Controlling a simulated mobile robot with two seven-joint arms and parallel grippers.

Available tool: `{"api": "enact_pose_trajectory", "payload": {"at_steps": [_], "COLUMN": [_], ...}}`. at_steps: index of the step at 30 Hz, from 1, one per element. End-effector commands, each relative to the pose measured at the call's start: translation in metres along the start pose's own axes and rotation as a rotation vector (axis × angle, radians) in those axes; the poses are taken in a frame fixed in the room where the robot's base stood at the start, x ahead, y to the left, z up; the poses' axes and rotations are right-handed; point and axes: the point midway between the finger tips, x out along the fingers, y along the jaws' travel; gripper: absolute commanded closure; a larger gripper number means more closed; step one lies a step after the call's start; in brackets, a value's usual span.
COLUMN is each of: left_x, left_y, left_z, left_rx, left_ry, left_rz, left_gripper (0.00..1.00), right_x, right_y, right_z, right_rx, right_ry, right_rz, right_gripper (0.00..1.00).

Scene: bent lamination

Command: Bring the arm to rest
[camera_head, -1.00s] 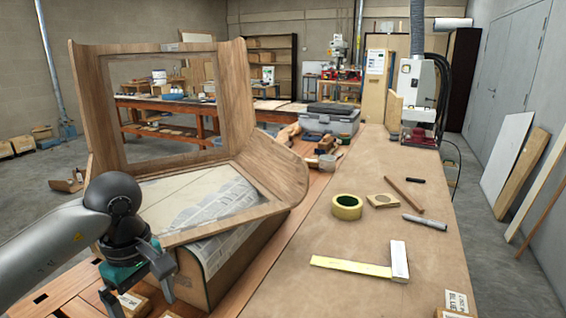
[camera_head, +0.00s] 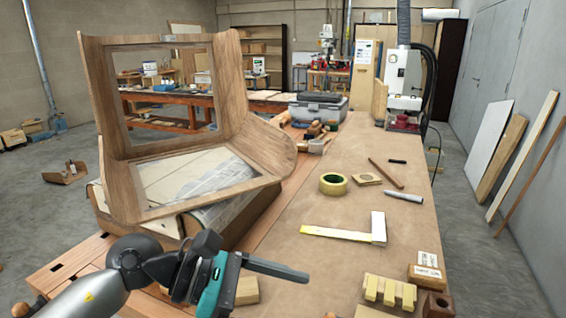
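My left arm comes in from the lower left. Its gripper (camera_head: 270,269), with a teal and black body, is over the near end of the bench, in front of the bent wooden frame. One dark finger points right; the other finger is not clearly visible, so I cannot tell the opening. I see nothing held in it. My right gripper is out of view. The bent wooden frame (camera_head: 264,150), with two window openings, rests on a form (camera_head: 245,222) on the bench, clear of the gripper.
The brown worktop (camera_head: 330,275) holds a square (camera_head: 379,228), a yellow tape roll (camera_head: 333,184), a marker (camera_head: 404,199) and a wooden rod (camera_head: 386,172). Small wooden blocks (camera_head: 390,291) stand at its near right. A grey toolbox (camera_head: 318,110) stands at the far end.

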Motion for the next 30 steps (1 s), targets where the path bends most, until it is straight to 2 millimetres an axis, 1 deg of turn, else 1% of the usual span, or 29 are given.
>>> {"api": "enact_pose_trajectory", "payload": {"at_steps": [1, 3, 6, 8, 9, 10, 12, 14, 17, 20, 21, 23, 24, 26, 27, 29, 30], "left_x": [0.006, 0.006, -0.004, -0.015, -0.023, -0.030, -0.048, -0.064, -0.089, -0.112, -0.119, -0.128, -0.133, -0.137, -0.139, -0.138, -0.137], "left_y": [-0.001, 0.003, 0.015, 0.024, 0.031, 0.037, 0.050, 0.062, 0.079, 0.090, 0.092, 0.092, 0.089, 0.082, 0.075, 0.060, 0.048], "left_z": [0.020, 0.047, 0.077, 0.090, 0.096, 0.099, 0.100, 0.095, 0.074, 0.040, 0.023, -0.005, -0.025, -0.056, -0.077, -0.109, -0.129], "left_rx": [-0.076, -0.189, -0.369, -0.486, -0.568, -0.631, -0.784, -0.918, -1.153, -1.396, -1.494, -1.645, -1.745, -1.896, -1.997, -2.149, -2.250], "left_ry": [-0.123, -0.286, -0.512, -0.643, -0.728, -0.791, -0.935, -1.054, -1.243, -1.420, -1.487, -1.583, -1.644, -1.730, -1.785, -1.859, -1.905], "left_rz": [0.027, 0.070, 0.132, 0.169, 0.195, 0.214, 0.259, 0.300, 0.373, 0.452, 0.486, 0.542, 0.582, 0.646, 0.693, 0.769, 0.824], "left_gripper": [0.01, 0.01, 0.01, 0.01, 0.01, 0.01, 0.01, 0.01, 0.01, 0.01, 0.01, 0.01, 0.01, 0.01, 0.01, 0.01, 0.01], "right_x": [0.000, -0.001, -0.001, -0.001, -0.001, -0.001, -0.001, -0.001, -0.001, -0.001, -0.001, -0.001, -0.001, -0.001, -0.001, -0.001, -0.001], "right_y": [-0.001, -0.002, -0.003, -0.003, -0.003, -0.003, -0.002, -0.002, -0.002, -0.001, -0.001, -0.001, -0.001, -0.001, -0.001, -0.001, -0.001], "right_z": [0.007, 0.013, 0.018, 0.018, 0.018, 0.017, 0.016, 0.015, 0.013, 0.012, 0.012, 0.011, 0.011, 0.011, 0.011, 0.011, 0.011], "right_rx": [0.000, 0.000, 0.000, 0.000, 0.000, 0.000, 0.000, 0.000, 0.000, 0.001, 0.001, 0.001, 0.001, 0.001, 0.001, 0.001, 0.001], "right_ry": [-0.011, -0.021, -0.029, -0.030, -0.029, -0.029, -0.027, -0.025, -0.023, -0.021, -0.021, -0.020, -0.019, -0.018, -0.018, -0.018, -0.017], "right_rz": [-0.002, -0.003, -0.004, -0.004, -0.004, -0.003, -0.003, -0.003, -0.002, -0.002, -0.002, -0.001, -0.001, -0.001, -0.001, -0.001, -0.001], "right_gripper": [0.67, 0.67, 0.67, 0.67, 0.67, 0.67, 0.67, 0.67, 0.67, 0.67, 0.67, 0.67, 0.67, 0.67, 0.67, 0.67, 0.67]}}
